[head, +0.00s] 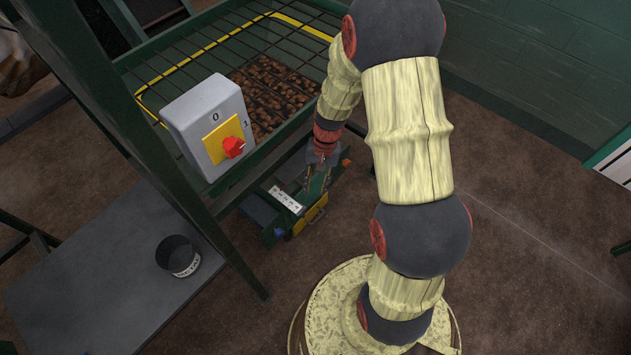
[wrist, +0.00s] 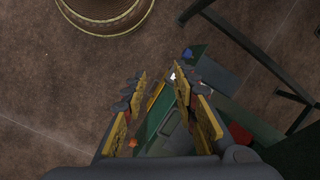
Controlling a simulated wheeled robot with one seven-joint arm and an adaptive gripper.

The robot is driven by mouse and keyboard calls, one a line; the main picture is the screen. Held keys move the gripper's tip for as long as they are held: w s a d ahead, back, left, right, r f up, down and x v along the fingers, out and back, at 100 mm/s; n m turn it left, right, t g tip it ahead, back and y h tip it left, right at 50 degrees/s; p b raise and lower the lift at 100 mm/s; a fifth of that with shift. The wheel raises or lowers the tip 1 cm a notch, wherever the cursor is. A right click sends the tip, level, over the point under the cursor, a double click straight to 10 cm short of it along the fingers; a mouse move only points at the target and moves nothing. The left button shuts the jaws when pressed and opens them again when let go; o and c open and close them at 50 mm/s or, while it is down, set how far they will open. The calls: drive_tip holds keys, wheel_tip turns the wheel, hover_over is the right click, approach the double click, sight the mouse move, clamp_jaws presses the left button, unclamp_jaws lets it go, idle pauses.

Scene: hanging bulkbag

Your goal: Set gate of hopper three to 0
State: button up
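The gate unit (head: 262,212) hangs under the green hopper frame, with a green slide, a yellow edge (head: 311,214) and a white scale strip (head: 285,199) whose marks are too small to read. Its green slide (wrist: 172,122) also shows in the wrist view. My gripper (head: 319,182) is above the far end of the slide, pointing down. In the wrist view my gripper (wrist: 160,82) has its two yellow-padded fingers spread apart, with the green slide and a yellow bar showing between them. I cannot tell whether a finger touches it.
A grey switch box (head: 195,112) with a red knob (head: 233,147), marked 0 and 1, is on the green post at left. A hopper grid (head: 190,62) covers brown lumps behind. A dark bucket (head: 176,252) stands on a grey table (head: 85,290). Open floor lies at right.

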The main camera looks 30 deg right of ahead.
drive_tip(key=shift+w+a+r, duration=0.25)
drive_tip(key=shift+w+a, duration=0.05)
drive_tip(key=shift+a, duration=0.05)
